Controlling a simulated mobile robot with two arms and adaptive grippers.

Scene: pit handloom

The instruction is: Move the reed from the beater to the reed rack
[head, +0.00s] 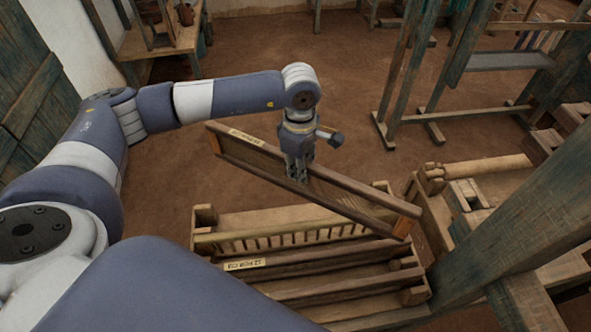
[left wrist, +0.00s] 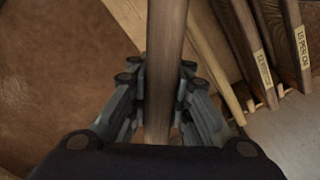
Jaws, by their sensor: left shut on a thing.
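The reed (head: 350,195) is a long, brown wooden frame with a yellow label near its left end. My left gripper (head: 297,172) is shut on its upper edge near the middle and holds it up, tilted down to the right. In the left wrist view the reed (left wrist: 165,60) runs between the two fingers. The reed rack (head: 205,217) is a low wooden stand below and in front of it. The reed's right end overlaps the rack's right side in the picture; I cannot tell whether they touch. The beater cannot be made out for sure. My right gripper is not in view.
Other labelled reeds (head: 330,256) lie in the rack; their labels also show in the left wrist view. A wooden roller (head: 487,166) and a thick post (head: 520,220) stand at the right. A wooden table (head: 160,40) is at the back left.

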